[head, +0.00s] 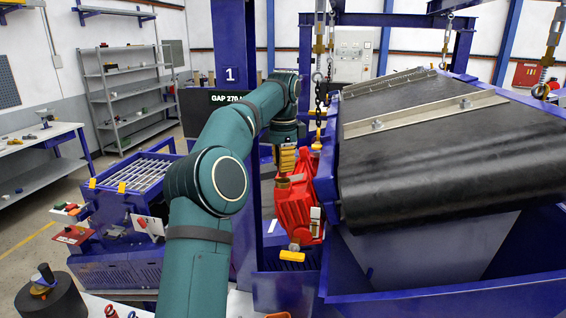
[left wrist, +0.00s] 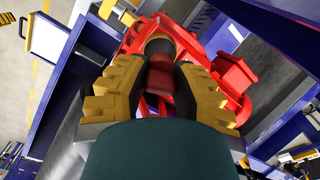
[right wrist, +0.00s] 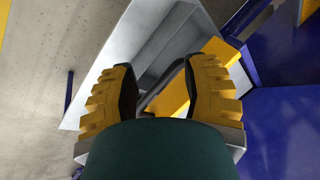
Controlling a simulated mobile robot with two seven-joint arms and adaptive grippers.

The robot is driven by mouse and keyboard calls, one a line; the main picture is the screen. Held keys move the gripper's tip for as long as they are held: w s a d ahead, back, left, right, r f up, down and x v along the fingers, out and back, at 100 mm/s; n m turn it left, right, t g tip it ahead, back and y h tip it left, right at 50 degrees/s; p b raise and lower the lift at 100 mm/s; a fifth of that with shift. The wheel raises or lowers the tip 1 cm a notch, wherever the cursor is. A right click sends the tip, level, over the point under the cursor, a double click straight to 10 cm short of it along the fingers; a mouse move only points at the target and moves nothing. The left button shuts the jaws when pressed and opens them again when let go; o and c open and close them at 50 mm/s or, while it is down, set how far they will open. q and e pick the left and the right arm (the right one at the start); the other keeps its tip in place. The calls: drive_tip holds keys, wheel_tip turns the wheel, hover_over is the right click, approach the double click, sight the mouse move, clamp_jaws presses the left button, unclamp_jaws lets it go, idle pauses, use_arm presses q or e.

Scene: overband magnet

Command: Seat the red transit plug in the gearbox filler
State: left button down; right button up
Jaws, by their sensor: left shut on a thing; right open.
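The red gearbox (head: 294,208) hangs on the side of the blue conveyor frame, with its brass-coloured filler neck (head: 283,183) at the top. My left gripper (head: 286,172) is just above that neck, fingers pointing down. In the left wrist view my left gripper (left wrist: 160,72) is shut on the dark red transit plug (left wrist: 160,86). The round filler (left wrist: 160,46) shows just beyond the plug; whether they touch I cannot tell. The plug is hidden by the fingers in the head view. My right gripper (right wrist: 160,85) is open and empty, seen only in the right wrist view.
The black conveyor belt (head: 450,160) and its blue frame stand close to the right of the gearbox. Chains (head: 319,75) hang just above it. A blue bench with a grating (head: 130,172) is at the left. A yellow bar (right wrist: 185,88) shows behind the right gripper's fingers.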

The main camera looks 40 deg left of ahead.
idle(0.3)
use_arm(q)
drive_tip(key=shift+n, duration=1.1)
drive_tip(key=shift+p, duration=0.6)
drive_tip(key=shift+f+b, duration=0.9)
drive_tip(key=shift+f, duration=0.4)
idle(0.4)
drive_tip(key=c, duration=0.8)
unclamp_jaws()
